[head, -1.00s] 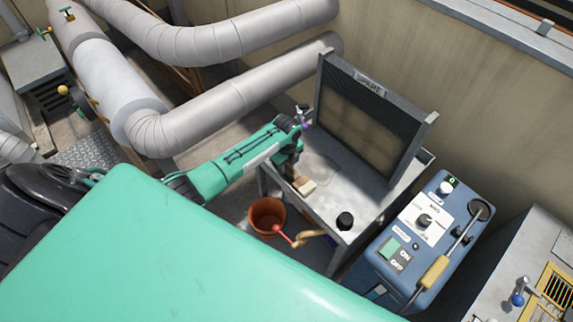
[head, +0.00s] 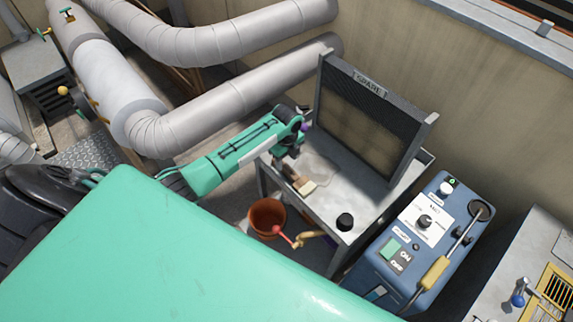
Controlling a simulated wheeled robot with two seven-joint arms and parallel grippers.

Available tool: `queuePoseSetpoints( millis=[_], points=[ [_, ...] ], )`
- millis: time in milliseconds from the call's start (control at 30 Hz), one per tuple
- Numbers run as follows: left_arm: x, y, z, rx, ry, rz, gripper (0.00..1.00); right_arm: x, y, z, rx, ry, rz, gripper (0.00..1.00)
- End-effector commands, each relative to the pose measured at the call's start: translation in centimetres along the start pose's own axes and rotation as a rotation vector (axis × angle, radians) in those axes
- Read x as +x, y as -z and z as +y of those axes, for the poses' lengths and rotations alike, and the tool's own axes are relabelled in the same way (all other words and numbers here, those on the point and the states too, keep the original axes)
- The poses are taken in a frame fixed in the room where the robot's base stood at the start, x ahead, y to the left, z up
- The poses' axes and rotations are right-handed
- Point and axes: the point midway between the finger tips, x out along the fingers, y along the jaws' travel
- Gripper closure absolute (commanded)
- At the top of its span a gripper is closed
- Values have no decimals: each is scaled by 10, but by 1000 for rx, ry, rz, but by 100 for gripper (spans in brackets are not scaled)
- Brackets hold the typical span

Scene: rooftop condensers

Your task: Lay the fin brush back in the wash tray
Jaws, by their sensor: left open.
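The fin brush (head: 304,186), with pale bristles and a brown handle, lies in the wash tray near its left side. The wash tray (head: 372,212) is a grey metal tray on legs, with a wet patch on its floor. My left gripper (head: 288,167) is open, at the handle end of the brush. The wrist above it partly hides the jaws and the handle's end, so I cannot tell whether they touch. My right gripper is not in view.
A framed coil panel marked SPARE (head: 368,112) stands at the tray's back. A black knob-like item (head: 345,221) sits near the front corner. An orange bucket (head: 267,217) and a red-ended lever (head: 280,232) are in front. A blue machine (head: 425,240) stands right.

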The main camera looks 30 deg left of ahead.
Motion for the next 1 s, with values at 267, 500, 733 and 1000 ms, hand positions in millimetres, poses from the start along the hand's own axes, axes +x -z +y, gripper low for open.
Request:
queuePoseSetpoints(
  millis=[267,500,733,1000],
  points=[
    [-57,0,-1,2,3,-1,50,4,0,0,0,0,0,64],
    [-77,0,0,1,0,-1,50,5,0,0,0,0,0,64],
    [-78,0,0,1,0,0,50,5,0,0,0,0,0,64],
    [-78,0,0,1,0,0,50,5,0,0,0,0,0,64]
  ],
)
